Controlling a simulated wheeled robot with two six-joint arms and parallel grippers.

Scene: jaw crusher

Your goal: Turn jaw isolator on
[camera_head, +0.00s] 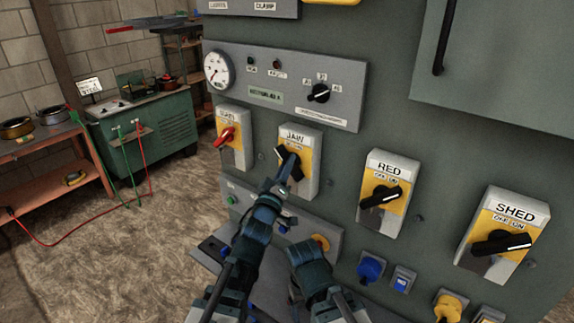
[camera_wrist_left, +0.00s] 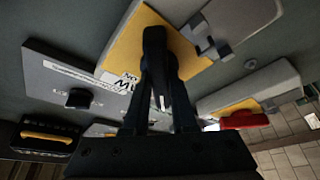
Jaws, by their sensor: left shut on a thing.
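The jaw isolator (camera_head: 313,154) is a white and yellow box labelled JAW on the green panel, with a black rotary handle (camera_head: 281,153). My left gripper (camera_head: 289,170) reaches up to it from below and is shut on the black handle. The handle appears slanted in the head view, but the gripper partly hides it, so its exact setting cannot be read. In the left wrist view the black handle (camera_wrist_left: 154,48) stands between the two fingers, in front of the yellow plate (camera_wrist_left: 126,45). My right gripper cannot be made out.
A red-handled isolator (camera_head: 226,137) is left of the jaw one. The RED (camera_head: 386,190) and SHED (camera_head: 502,238) isolators are to its right. A grey gauge panel (camera_head: 290,85) sits above. A green bench unit (camera_head: 150,125) and shelves stand at the left, with open floor before them.

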